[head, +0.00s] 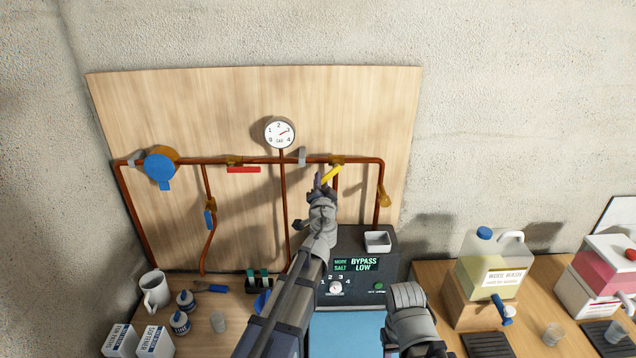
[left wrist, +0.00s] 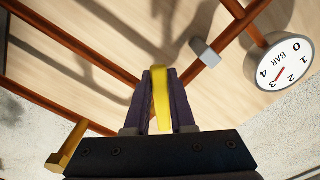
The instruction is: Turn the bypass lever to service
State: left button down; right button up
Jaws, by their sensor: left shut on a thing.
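The yellow bypass lever (head: 332,174) is on the copper pipework, right of the gauge, and slants up to the right in the head view. My left gripper (head: 319,183) is at its lower end. In the left wrist view the yellow lever (left wrist: 161,98) stands between the two purple fingers of my left gripper (left wrist: 160,95), which are shut on it. The dark control box (head: 345,278) has a display (head: 357,265) reading mode BYPASS and salt LOW. Part of my right arm shows at the lower right of the head view; its fingertips cannot be made out.
A gauge (head: 279,133), a red lever (head: 243,170), a blue-handled valve (head: 209,219) and a blue round fitting (head: 159,165) are on the pipes. A white tray (head: 377,242) sits on the box. A mug (head: 154,291), bottles and a jug (head: 490,265) stand on the bench.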

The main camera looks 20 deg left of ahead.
pick_arm(q)
jog(key=shift+w+d+f+n+b, duration=0.25)
jog(key=shift+d+n, duration=0.45)
jog(key=shift+n, duration=0.85)
jog(key=shift+w+d+f+n+b, duration=0.3)
jog(key=shift+d+n, duration=0.45)
jog(key=shift+n, duration=0.85)
jog(key=shift+w+d+f+n+b, duration=0.1)
jog(key=shift+d+f+n+b, duration=0.45)
jog(key=shift+n, duration=1)
jog(key=shift+d+r+p, duration=0.15)
jog(key=shift+d+p, duration=0.05)
jog(key=shift+p, duration=0.1)
jog(key=c, duration=0.8)
grip_release()
jog(key=shift+o, duration=0.2)
jog(key=v, duration=0.7)
jog(key=shift+s, duration=0.4)
jog(key=shift+d, duration=0.1)
